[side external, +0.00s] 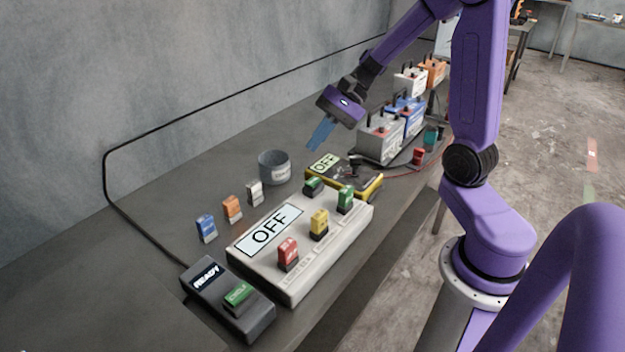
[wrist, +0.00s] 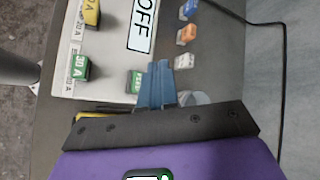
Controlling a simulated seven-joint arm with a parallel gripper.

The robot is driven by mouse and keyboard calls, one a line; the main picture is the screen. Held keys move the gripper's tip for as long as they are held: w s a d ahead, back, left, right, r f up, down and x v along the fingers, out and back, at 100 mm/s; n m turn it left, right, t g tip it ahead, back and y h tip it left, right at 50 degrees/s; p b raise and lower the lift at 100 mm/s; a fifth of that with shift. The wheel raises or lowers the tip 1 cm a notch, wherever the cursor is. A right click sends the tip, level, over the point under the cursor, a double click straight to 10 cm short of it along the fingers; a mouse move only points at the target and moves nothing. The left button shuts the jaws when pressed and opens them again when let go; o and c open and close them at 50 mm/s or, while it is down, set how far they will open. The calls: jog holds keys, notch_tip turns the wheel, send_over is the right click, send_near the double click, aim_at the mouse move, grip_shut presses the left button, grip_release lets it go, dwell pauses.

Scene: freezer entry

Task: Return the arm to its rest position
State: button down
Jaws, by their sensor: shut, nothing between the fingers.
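My gripper (side external: 318,135) has blue fingers, which are shut and empty. In the side external view it hangs above the bench, over the area behind the yellow device and the grey cup, touching nothing. In the wrist view the shut fingers (wrist: 157,82) point toward the white fuse panel (wrist: 108,50) and the row of small fuses. My purple arm reaches from its base at the right, up and over to the gripper.
The white panel (side external: 318,262) reads OFF and carries several coloured fuses. A dark box (side external: 205,285) reads READY. Loose blue (side external: 206,229), orange (side external: 232,209) and white (side external: 255,194) fuses stand near a grey cup (side external: 274,168). A yellow device (side external: 372,187) and several batteries (side external: 380,139) stand beyond.

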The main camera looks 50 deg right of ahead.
jog(key=s+a+n+g+h, duration=0.1)
jog(key=s+a+n+h, duration=0.3)
jog(key=s+n, duration=0.7)
jog(key=s+a+f+n+g+h, duration=0.1)
jog(key=s+a+n+h, duration=0.3)
jog(key=s+n, duration=0.7)
jog(key=n, duration=0.3)
jog(key=shift+s+f+g, duration=0.3)
jog(key=shift+s, duration=0.1)
